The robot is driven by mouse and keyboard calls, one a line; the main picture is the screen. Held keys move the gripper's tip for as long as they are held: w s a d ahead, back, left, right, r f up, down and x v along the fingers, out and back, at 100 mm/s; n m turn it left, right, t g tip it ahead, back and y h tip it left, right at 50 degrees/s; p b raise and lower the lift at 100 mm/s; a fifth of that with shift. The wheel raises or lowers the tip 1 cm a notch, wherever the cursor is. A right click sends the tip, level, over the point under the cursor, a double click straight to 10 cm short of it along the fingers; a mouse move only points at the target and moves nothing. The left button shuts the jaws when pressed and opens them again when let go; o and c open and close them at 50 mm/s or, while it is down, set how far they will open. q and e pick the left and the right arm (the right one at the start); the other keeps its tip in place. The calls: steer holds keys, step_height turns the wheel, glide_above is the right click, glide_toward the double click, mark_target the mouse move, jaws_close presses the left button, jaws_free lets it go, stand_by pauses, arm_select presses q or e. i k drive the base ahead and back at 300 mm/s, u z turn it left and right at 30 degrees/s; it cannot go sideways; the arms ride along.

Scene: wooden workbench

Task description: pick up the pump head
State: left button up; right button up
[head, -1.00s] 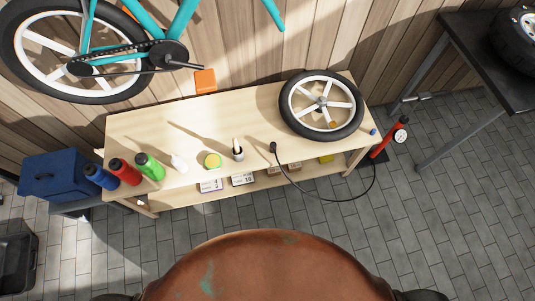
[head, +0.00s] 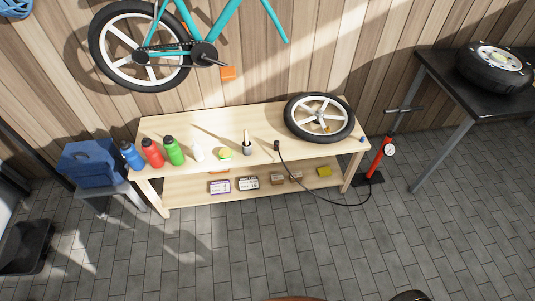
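The pump head (head: 277,146) is a small black piece at the end of a thin black hose. It stands at the front edge of the wooden workbench (head: 185,122), right of a small grey cup. The hose (head: 316,198) hangs from it in a loop over the bench front to the red floor pump (head: 376,160), which stands on the floor at the bench's right end. Neither of my grippers shows in the head view. Only small parts of my own body show at the bottom edge.
A wheel (head: 320,117) lies on the bench's right part. Bottles (head: 174,150), a yellow-green tin (head: 224,153) and the grey cup (head: 247,148) line the front edge. Boxes (head: 219,187) sit on the lower shelf. A dark table (head: 440,65) stands right. The floor in front is clear.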

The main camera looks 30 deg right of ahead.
mark_target(276, 144)
steer(key=z, duration=0.6)
steer(key=i, duration=0.75)
steer(key=u, duration=0.15)
